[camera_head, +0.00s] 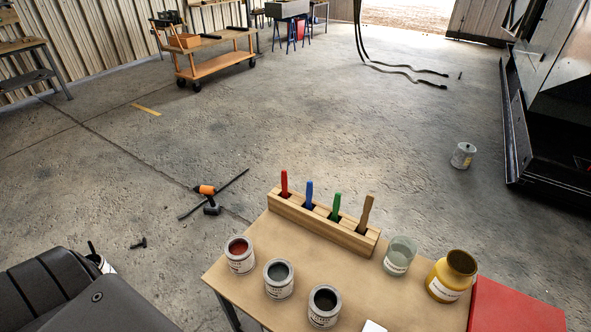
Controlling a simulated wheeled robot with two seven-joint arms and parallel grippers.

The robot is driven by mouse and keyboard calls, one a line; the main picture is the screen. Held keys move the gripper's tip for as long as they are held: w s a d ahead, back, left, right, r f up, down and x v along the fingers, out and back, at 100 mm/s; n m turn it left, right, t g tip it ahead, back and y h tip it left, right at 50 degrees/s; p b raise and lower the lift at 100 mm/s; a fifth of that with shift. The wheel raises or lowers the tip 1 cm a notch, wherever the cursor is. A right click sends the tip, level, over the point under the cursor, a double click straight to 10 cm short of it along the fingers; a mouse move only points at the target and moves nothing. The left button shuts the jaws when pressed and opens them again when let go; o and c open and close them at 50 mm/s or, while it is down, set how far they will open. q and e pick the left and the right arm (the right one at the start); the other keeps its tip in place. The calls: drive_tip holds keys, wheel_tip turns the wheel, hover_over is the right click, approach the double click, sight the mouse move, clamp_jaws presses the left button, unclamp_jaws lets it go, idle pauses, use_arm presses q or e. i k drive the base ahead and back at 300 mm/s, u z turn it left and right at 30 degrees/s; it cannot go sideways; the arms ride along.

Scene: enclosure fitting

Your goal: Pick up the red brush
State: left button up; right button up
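The red brush (284,183) stands upright in the leftmost slot of a wooden block holder (322,232) at the back of a brown table (250,288). Only its red handle shows; its lower end is hidden in the slot. A blue brush (309,193), a green brush (335,206) and a brown-handled brush (364,214) stand in the same holder to its right. Neither of my grippers is in view.
Three paint cans, red (239,254), grey-green (279,279) and dark (324,306), stand in front of the holder. A glass jar (399,256), a yellow jar (452,276) and a red box (512,307) are to its right.

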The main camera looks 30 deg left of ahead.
sight(283, 175)
drive_tip(key=u, duration=1.05)
